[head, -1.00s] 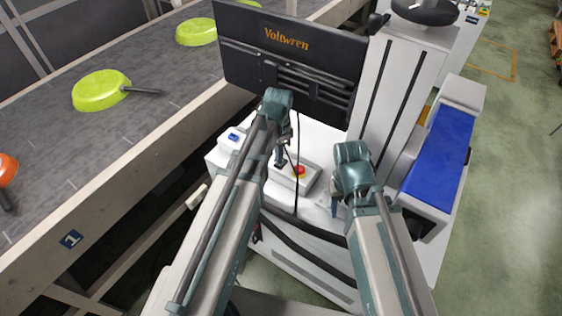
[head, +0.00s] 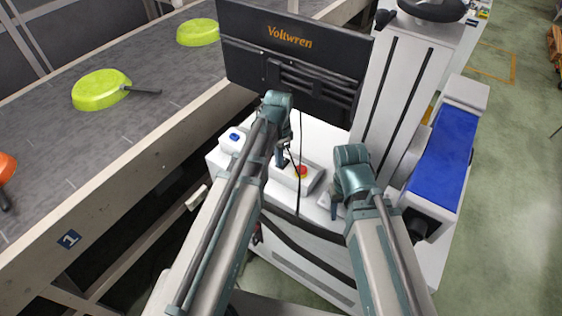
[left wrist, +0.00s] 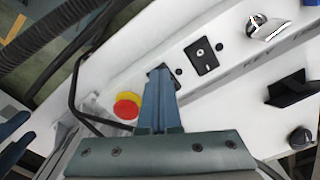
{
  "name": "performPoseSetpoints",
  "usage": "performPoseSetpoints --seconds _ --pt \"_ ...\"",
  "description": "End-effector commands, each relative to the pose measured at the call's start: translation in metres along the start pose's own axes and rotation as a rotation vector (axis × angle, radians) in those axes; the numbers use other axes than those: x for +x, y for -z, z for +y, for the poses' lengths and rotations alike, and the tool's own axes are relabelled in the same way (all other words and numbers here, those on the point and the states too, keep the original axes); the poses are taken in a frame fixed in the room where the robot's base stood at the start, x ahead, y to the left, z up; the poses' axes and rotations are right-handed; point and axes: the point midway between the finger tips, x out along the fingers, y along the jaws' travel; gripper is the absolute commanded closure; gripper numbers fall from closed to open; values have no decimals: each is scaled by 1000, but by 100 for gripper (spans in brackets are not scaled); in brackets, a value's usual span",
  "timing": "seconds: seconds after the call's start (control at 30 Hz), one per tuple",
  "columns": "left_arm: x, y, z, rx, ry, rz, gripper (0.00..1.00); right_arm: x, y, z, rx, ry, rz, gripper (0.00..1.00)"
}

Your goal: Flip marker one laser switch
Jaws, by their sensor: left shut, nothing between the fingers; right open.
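The marker (head: 400,90) is a white machine with a control box (head: 310,178) carrying a red button on yellow. In the left wrist view its white panel (left wrist: 225,105) shows that red button (left wrist: 127,106), a black rocker switch (left wrist: 202,55) and a second dark switch, mostly hidden behind my fingertips. Which one is the laser switch I cannot tell. My left gripper (head: 280,158) is shut and empty at the control box; its fingers (left wrist: 160,85) overlap the hidden switch, contact unclear. My right gripper (head: 334,205) is open and empty at the machine's front, right of the box.
A black Voltwren screen (head: 300,50) stands behind the control box. A conveyor (head: 60,140) at left carries a lime pan (head: 100,90), another lime pan (head: 198,32) and an orange pan (head: 6,168). A blue-topped unit (head: 445,145) stands at right. Green floor is free beyond it.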

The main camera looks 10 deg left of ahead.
Motion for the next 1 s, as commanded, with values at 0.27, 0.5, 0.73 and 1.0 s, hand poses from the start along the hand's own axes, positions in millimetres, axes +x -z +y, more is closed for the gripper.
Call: performPoseSetpoints --seconds 0.27,0.5,0.73,1.0 --pt "-3 0 0 0 0 0 100 -3 0 2 5 0 -1 50" --pt "-24 0 0 0 0 0 100 -23 -2 4 4 0 0 50" --pt "-42 0 0 0 0 0 100 -42 -2 5 3 0 0 50" --pt "-63 0 0 0 0 0 100 -62 -4 7 2 0 0 50"
